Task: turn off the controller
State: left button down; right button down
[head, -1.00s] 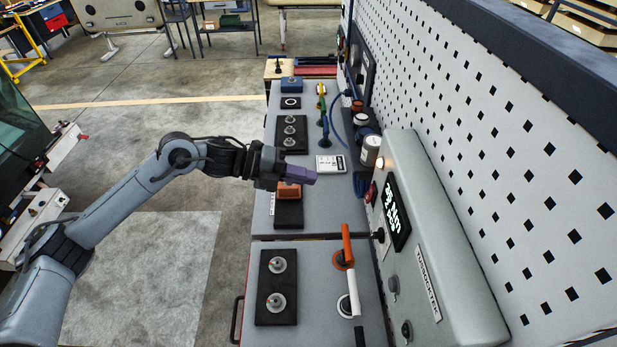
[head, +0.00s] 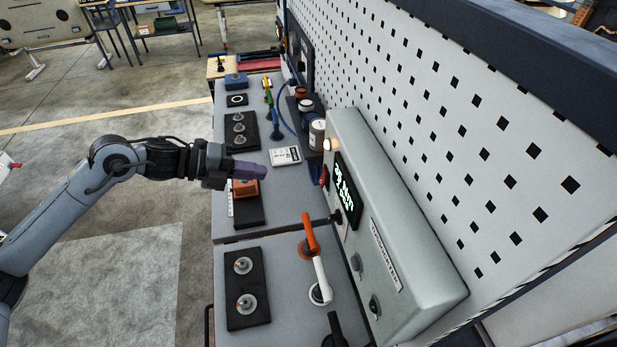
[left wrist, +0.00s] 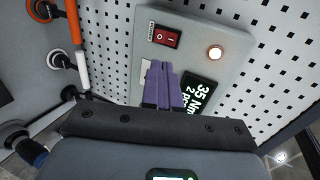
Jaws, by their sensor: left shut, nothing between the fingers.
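The controller (head: 405,245) is a long grey box against the pegboard, with a lit display (head: 347,192) and a glowing lamp (head: 329,144). Its red rocker switch (head: 324,177) is small in the head view and clear in the left wrist view (left wrist: 166,38), set beside the lamp (left wrist: 215,53). My left gripper (head: 262,172) has purple fingers, shut and empty. It is over the trolley top, left of the switch and apart from it. In the left wrist view the fingertips (left wrist: 161,66) appear below the switch and partly cover the controller's face. My right gripper is not in view.
Jars (head: 317,134) stand near the controller's far end. The pegboard (head: 440,140) rises behind it.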

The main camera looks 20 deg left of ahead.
aim_at(320, 180)
pick_arm(q)
jog(key=p+x, duration=0.3)
jog(key=x, duration=1)
jog(key=shift+w+d+p, duration=0.15)
jog(key=shift+w+p, duration=0.05)
jog(key=shift+p, duration=0.15)
jog(key=shift+f, duration=0.1)
